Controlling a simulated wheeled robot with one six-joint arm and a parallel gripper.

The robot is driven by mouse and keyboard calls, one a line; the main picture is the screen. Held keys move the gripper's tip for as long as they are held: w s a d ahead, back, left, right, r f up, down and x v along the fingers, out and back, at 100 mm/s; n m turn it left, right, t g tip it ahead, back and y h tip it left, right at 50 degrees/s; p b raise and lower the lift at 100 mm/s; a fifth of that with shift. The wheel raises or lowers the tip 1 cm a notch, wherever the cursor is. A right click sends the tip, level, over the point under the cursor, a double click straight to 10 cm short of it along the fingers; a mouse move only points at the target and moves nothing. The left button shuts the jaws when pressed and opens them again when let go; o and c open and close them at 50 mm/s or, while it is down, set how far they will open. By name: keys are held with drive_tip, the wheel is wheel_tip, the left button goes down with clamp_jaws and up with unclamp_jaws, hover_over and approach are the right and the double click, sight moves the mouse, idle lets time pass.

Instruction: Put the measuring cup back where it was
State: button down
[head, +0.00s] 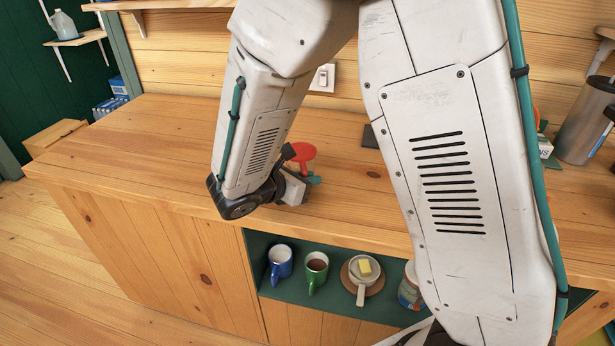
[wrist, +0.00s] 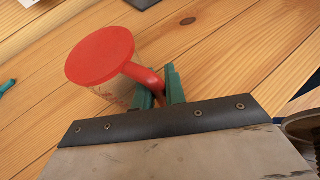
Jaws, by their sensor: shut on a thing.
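The measuring cup has a round red top and a red handle and shows in the head view (head: 301,152) over the wooden counter, just past the end of my arm. In the wrist view the red top (wrist: 100,55) covers most of a pale body with red markings. My gripper (wrist: 160,88) has green fingers shut on the red handle, one on each side. In the head view my gripper (head: 314,180) is partly hidden by my wrist. I cannot tell whether the cup touches the counter.
The counter (head: 130,140) is clear to the left. An open green shelf below holds a blue mug (head: 281,262), a green mug (head: 317,268), a white handled dish (head: 361,290) and a jar (head: 409,292). A grey canister (head: 588,122) stands at the right. My arm hides the middle right.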

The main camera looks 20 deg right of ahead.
drive_tip(key=shift+f, duration=0.15)
drive_tip(key=c, duration=1.5)
unclamp_jaws()
drive_tip(key=shift+o, duration=0.2)
